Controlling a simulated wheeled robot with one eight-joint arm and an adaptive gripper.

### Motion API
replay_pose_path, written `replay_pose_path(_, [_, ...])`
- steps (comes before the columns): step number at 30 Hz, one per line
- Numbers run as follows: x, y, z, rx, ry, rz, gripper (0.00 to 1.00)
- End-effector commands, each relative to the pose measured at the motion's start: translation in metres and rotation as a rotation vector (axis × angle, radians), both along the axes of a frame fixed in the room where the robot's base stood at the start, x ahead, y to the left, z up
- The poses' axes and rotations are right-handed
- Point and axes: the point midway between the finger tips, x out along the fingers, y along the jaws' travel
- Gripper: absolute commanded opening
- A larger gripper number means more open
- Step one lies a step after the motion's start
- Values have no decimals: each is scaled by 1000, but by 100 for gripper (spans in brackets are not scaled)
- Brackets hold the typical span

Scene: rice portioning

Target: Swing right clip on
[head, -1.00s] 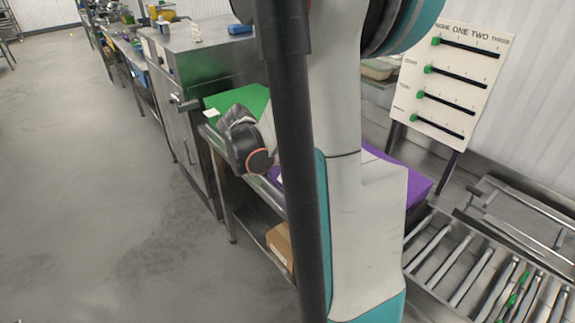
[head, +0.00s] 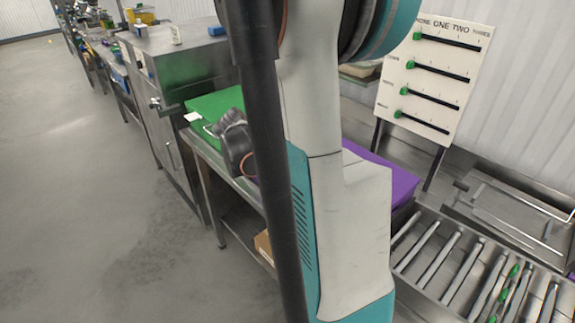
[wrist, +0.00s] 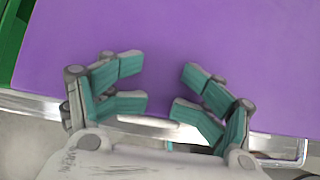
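My gripper (wrist: 164,86) is open in the wrist view. Its teal-padded fingers stand apart with nothing between them, over the front edge of a purple board (wrist: 220,35). In the head view the purple board (head: 395,180) is partly hidden behind my arm, and the fingers cannot be made out clearly. No right clip can be made out for certain. A thin metal loop (wrist: 302,150) shows at the right of the table edge in the wrist view, but I cannot tell whether it is the clip.
A green board (head: 215,104) lies on the steel table, left of the purple one. A steel cabinet (head: 180,60) stands behind it. A panel with green sliders (head: 440,75) stands at the back right. A roller rack (head: 470,265) is at the front right. Floor at left is clear.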

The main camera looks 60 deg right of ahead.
Motion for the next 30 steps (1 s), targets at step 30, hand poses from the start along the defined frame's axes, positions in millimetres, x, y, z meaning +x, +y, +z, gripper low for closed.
replay_pose_path(30, [11, 45, 55, 2, -1, 2, 63])
